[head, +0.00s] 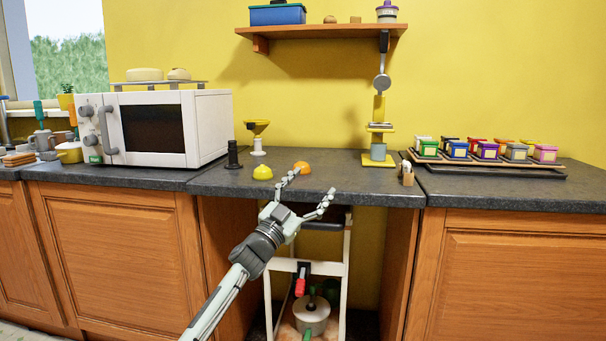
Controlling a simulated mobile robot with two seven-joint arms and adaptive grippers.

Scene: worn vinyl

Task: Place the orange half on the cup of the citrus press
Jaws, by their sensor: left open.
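The orange half (303,168) lies dome up near the front of the dark counter, next to a yellow citrus half (262,173). My left gripper (311,184) is open and empty. Its spread fingers point up toward the counter edge, and in the picture one fingertip shows just left of the orange half; I cannot tell whether they touch. The citrus press (379,108) stands further right at the back, with a yellow base and column. A grey piece with a black handle stands raised above it. A grey container stands low on its base. My right gripper is not in view.
A white microwave (162,127) and a black peg-like object (233,155) are left. A small wooden block (406,172) and a tray of colourful boxes (487,160) are right. Counter between orange half and press is clear.

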